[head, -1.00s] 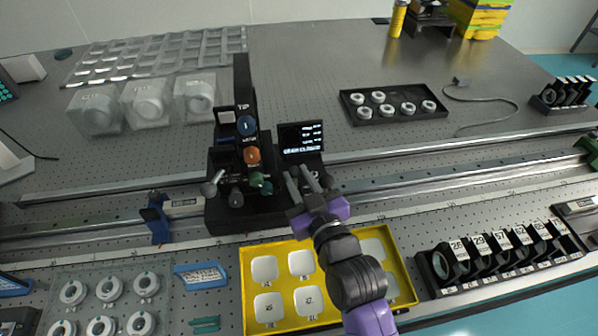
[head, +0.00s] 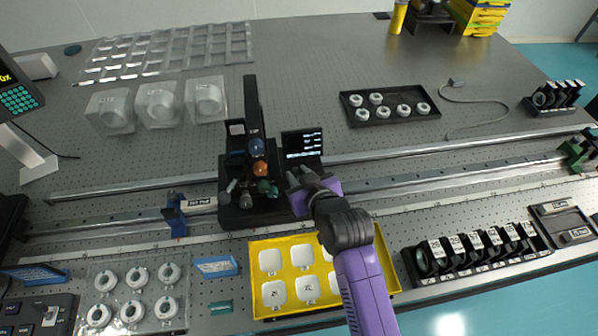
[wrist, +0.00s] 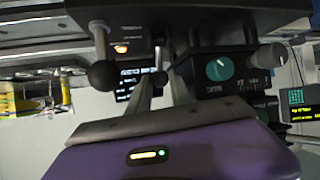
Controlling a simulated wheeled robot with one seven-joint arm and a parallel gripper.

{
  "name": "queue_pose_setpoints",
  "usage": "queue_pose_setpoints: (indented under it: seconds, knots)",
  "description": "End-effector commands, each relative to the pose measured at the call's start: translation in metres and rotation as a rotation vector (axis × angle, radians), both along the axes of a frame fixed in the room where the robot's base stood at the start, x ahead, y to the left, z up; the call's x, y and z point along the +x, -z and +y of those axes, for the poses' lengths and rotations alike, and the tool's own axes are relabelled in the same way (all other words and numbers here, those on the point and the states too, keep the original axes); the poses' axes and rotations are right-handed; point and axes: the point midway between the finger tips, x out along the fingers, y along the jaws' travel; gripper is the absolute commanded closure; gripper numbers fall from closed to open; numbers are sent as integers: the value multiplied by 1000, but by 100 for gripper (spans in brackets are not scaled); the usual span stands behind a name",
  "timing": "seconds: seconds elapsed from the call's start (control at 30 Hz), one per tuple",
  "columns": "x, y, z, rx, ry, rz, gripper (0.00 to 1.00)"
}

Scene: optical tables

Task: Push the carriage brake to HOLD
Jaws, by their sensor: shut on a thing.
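The black carriage (head: 262,208) sits on the rail, with an upright post bearing blue, orange (head: 261,169) and green knobs. A small lit screen (head: 302,143) stands at its right. My purple gripper (head: 299,176) is at the carriage's right side, just below the screen. In the wrist view its grey fingers (wrist: 160,88) are close together around a small dark ball-ended lever, largely hidden between them. A larger dark ball knob (wrist: 103,75) hangs left of the fingers. A teal dial (wrist: 219,68) is to the right. I cannot read a brake or HOLD label.
A yellow tray (head: 254,283) with white pads lies in front of the carriage. A black rack (head: 475,252) of numbered holders is at the right. The rail (head: 430,178) runs clear to the right. A black tray (head: 385,121) of rings lies behind.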

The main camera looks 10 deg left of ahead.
Motion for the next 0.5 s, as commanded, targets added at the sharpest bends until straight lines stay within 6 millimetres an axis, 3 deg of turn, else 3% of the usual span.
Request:
queue_pose_setpoints:
  seconds: [0.33,0.37,0.4,0.5]
  knots:
    - [1,1,0,-1,1,3,100]
    - [1,1,0,-1,1,3,71]
    - [1,1,0,-1,1,3,66]
    - [1,1,0,-1,1,3,66]
